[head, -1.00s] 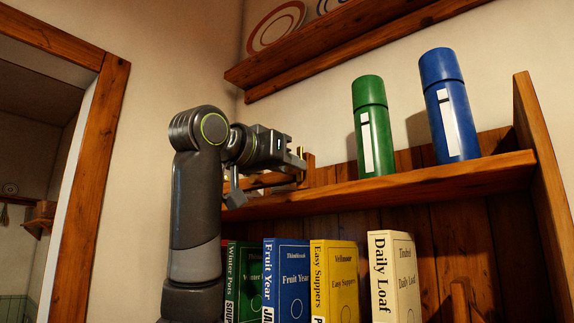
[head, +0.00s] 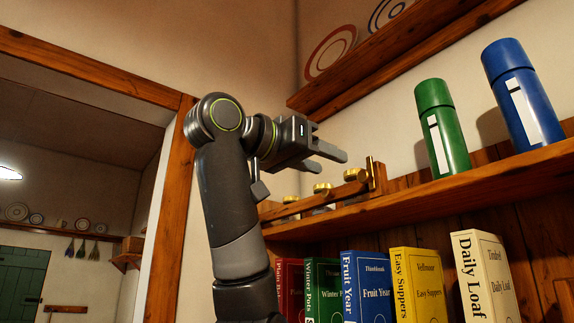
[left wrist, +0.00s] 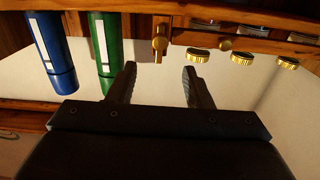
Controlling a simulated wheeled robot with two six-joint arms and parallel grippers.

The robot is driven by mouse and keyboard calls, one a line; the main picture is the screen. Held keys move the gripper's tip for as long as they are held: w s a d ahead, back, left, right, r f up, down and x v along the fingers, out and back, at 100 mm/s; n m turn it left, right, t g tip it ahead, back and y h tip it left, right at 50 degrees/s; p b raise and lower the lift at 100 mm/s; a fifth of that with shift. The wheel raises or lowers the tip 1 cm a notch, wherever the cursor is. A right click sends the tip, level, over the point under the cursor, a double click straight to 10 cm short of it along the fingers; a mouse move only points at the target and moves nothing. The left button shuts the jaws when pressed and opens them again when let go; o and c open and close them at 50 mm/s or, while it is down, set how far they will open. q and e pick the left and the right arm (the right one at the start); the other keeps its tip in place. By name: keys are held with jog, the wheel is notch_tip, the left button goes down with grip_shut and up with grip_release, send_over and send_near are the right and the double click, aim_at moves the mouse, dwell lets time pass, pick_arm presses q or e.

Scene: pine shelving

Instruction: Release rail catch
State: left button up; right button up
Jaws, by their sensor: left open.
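A wooden rail (head: 330,196) runs along the front of the shelf at its left end. An upright brass catch (head: 375,172) stands at the rail's right end; it also shows in the left wrist view (left wrist: 159,43), where the picture is upside down. My right gripper is out of view.
Several gold-lidded jars (left wrist: 242,59) stand behind the rail. A green bottle (head: 440,128) and a blue bottle (head: 522,95) stand right of the catch on the shelf (head: 440,195). Books (head: 415,288) fill the space below. An upper plate shelf (head: 400,50) hangs above.

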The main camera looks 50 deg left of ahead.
pick_arm(q)
jog(key=s+b, duration=0.6)
jog(key=s, duration=0.1)
jog(key=shift+s+a, duration=0.3)
jog(key=shift+w, duration=0.1)
